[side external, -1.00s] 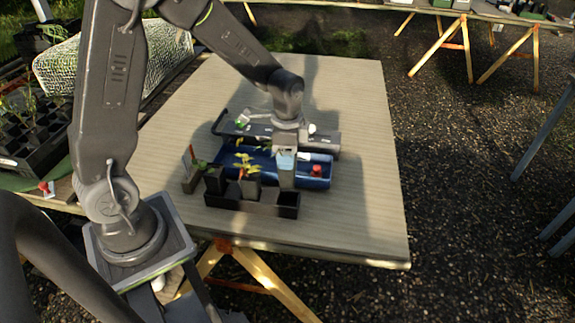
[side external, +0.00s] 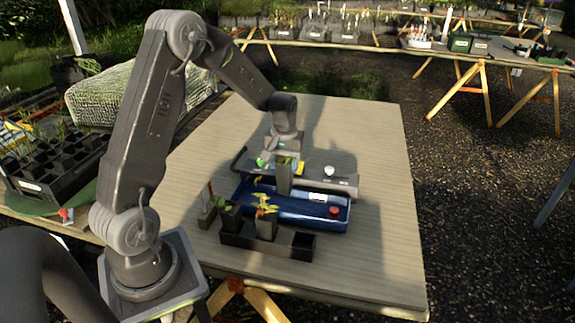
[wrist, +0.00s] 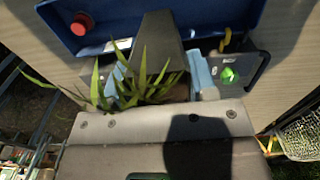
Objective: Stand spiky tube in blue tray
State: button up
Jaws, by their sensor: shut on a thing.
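My gripper (side external: 285,158) is shut on the spiky tube (side external: 284,179), a dark grey tapered tube. The blue tray (wrist: 190,14) is a long shallow trough. A red round piece (side external: 334,211) shows at its right part, and no tube is seen standing in it.
A black rack (side external: 268,246) stands in front of the tray, holding a tube with a yellowish plant (side external: 265,222) and a dark tube (side external: 231,216); its right slot looks empty. A grey bar with a green button (side external: 260,162) lies behind the tray. The board's right side is clear.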

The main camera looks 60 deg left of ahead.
aim_at(285, 183)
jog(key=shift+f, duration=3.2)
jog(key=shift+f, duration=0.35)
jog(key=o, duration=1.1)
jog(key=shift+c, duration=0.2)
notch_tip(285, 183, up, 12)
jog(key=shift+r, duration=0.95)
